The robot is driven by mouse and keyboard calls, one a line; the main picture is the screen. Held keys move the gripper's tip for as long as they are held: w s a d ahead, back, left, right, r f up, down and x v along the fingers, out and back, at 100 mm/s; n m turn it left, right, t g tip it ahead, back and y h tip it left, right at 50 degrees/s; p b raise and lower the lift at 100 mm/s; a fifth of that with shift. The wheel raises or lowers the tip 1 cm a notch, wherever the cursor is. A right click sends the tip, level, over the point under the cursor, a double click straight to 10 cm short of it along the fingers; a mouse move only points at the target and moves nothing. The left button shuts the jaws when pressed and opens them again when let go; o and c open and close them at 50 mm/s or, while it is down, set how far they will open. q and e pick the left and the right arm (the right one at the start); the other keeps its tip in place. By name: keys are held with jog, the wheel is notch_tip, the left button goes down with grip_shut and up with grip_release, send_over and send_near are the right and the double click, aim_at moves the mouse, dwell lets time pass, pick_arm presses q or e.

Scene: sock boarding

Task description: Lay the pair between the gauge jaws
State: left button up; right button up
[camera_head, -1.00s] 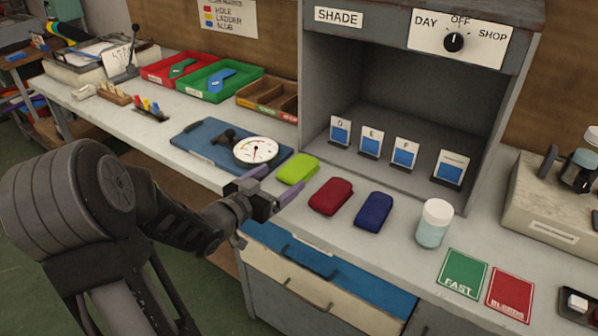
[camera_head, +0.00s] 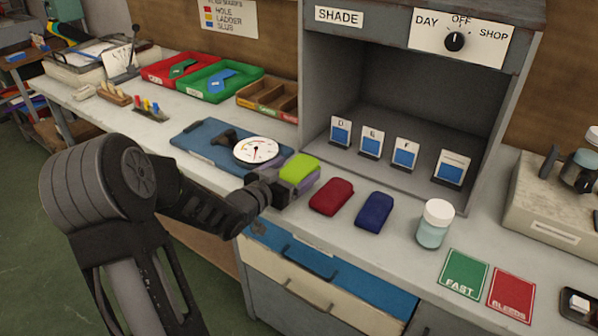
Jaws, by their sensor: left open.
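A lime green folded pair (camera_head: 300,167) lies on the bench beside the dial gauge. A crimson pair (camera_head: 332,196) and a navy pair (camera_head: 374,210) lie to its right. My left gripper (camera_head: 296,180) is open at the lime pair, with its purple fingers low around its near side; contact cannot be told. The gauge has a white dial (camera_head: 256,150) on a blue base (camera_head: 205,147), with a dark part behind the dial. Its jaws are not clearly distinguishable. My right gripper is out of view.
The grey shade booth (camera_head: 400,95) stands behind, with several small labelled cards inside. A white-capped jar (camera_head: 435,224) and green (camera_head: 463,273) and red (camera_head: 512,293) cards lie to the right. Red and green trays (camera_head: 222,83) sit at the back left.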

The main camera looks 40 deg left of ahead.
aim_at(294, 172)
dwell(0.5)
pick_arm(q)
jog(key=c, duration=1.6)
notch_tip(294, 172, up, 10)
jog(key=shift+r+p, duration=0.1)
jog(key=shift+p, duration=0.9)
